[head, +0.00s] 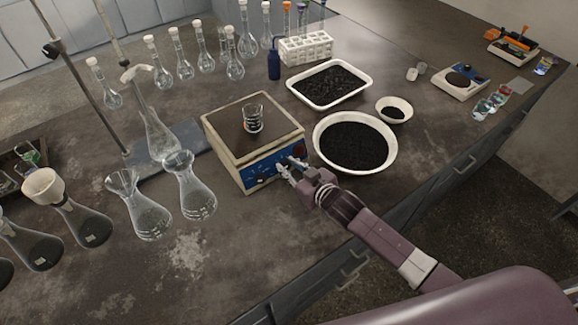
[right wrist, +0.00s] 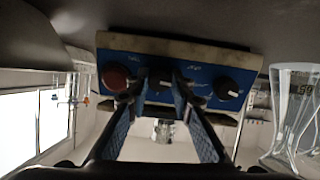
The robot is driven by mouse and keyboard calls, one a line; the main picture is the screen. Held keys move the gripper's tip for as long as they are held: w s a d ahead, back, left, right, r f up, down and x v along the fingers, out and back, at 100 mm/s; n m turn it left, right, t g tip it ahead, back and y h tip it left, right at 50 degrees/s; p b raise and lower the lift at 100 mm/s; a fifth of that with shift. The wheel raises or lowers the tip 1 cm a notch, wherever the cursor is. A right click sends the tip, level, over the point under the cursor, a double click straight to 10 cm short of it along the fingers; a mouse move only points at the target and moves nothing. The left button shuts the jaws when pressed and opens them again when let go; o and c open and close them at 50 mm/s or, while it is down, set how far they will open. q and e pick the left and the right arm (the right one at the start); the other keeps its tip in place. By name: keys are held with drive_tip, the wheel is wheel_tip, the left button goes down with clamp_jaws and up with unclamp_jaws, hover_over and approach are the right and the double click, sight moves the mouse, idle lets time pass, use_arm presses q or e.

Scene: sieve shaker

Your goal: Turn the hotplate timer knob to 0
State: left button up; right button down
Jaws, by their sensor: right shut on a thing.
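The hotplate (head: 225,140) is a pale box with a dark top and a blue front panel (head: 258,172). In the right wrist view the panel carries a red knob (right wrist: 115,76) at left, a dark middle knob (right wrist: 160,77) and a black knob with a light mark (right wrist: 228,88) at right. My right gripper (head: 288,168) is at the panel, its two fingers (right wrist: 158,90) closed on the sides of the middle knob. The fingers partly hide that knob, and its setting is not readable. I cannot tell which knob is labelled timer. My left gripper is out of view.
A beaker (head: 253,119) stands on the hotplate. A large bowl of black grains (head: 392,150) sits close right of my right gripper, with a white tray (head: 292,83) behind. Conical flasks (head: 195,190) stand to the left.

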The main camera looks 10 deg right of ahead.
drive_tip(key=shift+n, duration=0.6)
drive_tip(key=c, duration=1.7)
unclamp_jaws()
drive_tip(key=v, duration=1.2)
